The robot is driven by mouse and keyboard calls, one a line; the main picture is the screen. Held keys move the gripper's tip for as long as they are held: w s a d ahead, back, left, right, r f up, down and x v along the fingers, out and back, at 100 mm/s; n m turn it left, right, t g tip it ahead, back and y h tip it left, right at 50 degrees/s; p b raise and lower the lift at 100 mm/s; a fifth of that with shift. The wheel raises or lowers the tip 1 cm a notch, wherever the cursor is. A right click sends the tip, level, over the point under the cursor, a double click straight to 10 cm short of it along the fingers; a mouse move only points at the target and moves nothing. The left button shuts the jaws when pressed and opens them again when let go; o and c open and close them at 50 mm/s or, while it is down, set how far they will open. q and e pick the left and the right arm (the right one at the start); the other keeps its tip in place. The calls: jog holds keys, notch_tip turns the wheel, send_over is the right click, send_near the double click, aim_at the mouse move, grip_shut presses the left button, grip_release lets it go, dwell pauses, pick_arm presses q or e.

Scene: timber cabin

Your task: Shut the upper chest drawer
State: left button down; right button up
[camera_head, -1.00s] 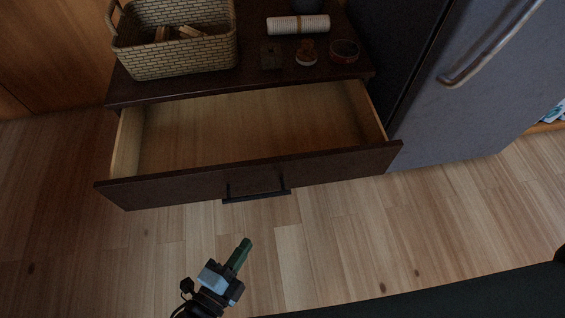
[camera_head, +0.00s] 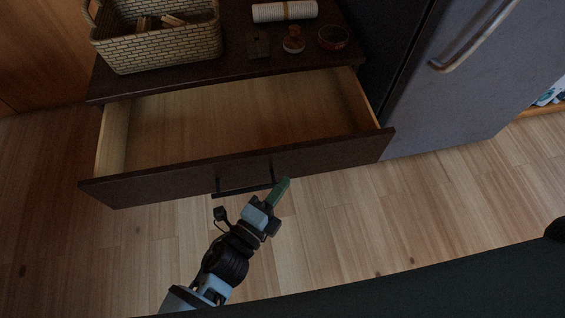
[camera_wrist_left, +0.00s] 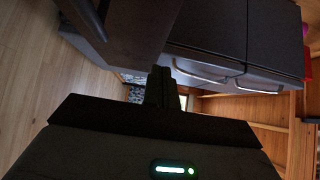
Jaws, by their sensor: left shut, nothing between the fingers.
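The upper chest drawer (camera_head: 150,177) is pulled well out of the dark chest and looks empty. Its dark bar handle (camera_head: 240,190) is on the front panel. My left gripper (camera_head: 283,186) is shut and empty, with its green fingertips at the drawer front just right of the handle. I cannot tell whether they touch it. In the left wrist view the shut fingers (camera_wrist_left: 162,88) show at the centre, with a dark panel above them. My right gripper is not in view.
On the chest top (camera_head: 200,72) stand a woven basket (camera_head: 160,48), a white ribbed roll (camera_head: 285,11) and several small items. A grey fridge (camera_head: 440,90) stands close on the right. The wooden floor (camera_head: 400,210) in front is clear.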

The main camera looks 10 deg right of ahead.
aim_at(293, 151)
pick_arm(q)
jog(key=w, duration=0.1)
jog(key=w+d, duration=0.1)
jog(key=w, duration=0.1)
jog(key=w+b, duration=0.1)
jog(key=shift+w+d, duration=0.3)
jog(key=shift+w, duration=0.6)
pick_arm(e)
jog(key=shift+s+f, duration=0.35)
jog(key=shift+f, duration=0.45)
